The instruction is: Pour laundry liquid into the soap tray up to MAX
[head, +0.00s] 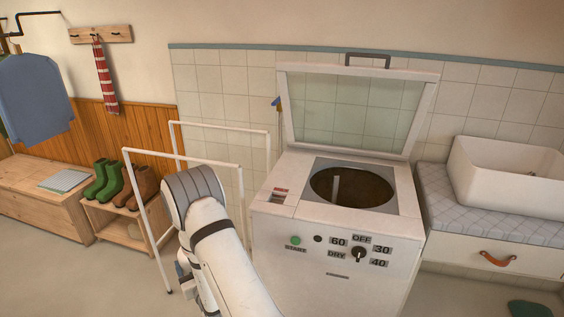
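The washing machine (336,247) stands in the middle with its glass lid (352,112) raised and its round drum opening (352,188) uncovered. A small recess with red and white markings, apparently the soap tray (281,194), is set in the left of the machine's top. Its liquid level and any MAX mark are too small to make out. No laundry liquid bottle can be made out. My arm rises from the bottom, left of the machine, and bends.
A white rail frame (205,161) stands behind my arm. The front panel has a green START button (295,240) and a dial (359,256). A white basin (508,174) sits on the right counter. Boots (105,182) stand on a low bench at left. Floor shows at lower left.

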